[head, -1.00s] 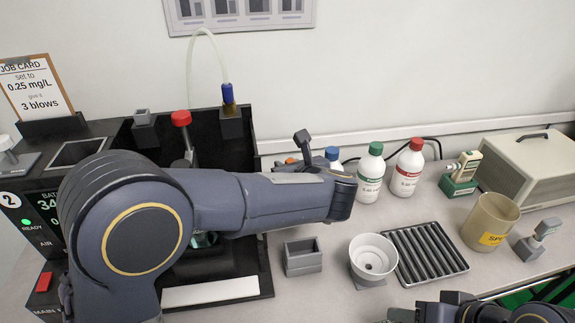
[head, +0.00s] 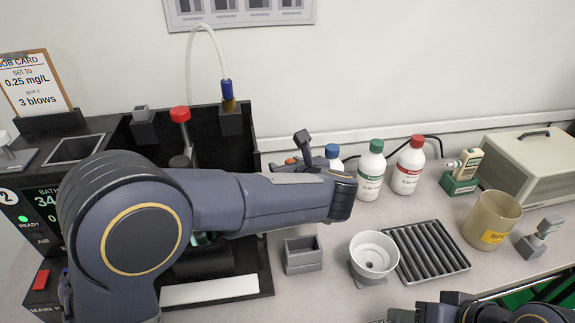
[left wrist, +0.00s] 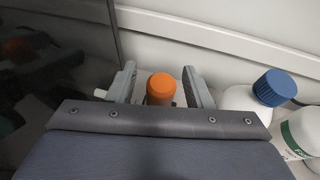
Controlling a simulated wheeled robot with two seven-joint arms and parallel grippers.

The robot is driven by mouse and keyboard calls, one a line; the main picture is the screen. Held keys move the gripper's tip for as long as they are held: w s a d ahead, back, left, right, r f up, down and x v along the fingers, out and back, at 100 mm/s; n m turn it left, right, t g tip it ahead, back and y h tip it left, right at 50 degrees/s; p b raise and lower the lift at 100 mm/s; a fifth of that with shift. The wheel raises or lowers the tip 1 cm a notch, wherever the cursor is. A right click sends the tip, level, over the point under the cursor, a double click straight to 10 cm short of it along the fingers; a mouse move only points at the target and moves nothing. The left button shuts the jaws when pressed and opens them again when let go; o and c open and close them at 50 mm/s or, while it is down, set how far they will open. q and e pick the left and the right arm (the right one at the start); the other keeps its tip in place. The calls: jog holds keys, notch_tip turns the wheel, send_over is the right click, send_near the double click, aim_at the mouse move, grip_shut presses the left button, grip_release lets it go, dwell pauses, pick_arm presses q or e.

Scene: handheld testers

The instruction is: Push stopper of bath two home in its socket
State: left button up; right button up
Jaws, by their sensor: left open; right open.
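Bath two is the black unit marked 2 (head: 7,197) at the left of the head view, largely hidden by my left arm. A red-topped grey rod (head: 181,115) stands in its open black tank. In the left wrist view, an upright orange-capped piece (left wrist: 160,88) stands between the fingers of my left gripper (left wrist: 160,70), which is open with gaps on both sides. A bit of orange (head: 291,161) shows behind my left forearm in the head view. I cannot tell which piece is the stopper; its socket is not identifiable. My right gripper (head: 400,314) is partly visible at the bottom edge, open.
Blue-, green- (head: 371,170) and red-capped (head: 408,165) bottles stand along the wall. A grey square holder (head: 302,255), a white cup (head: 374,256), a ribbed tray (head: 430,253) and a beige beaker (head: 491,220) stand right of the bath.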

pick_arm(q)
jog(key=v, duration=0.8)
jog(key=shift+f, duration=0.15)
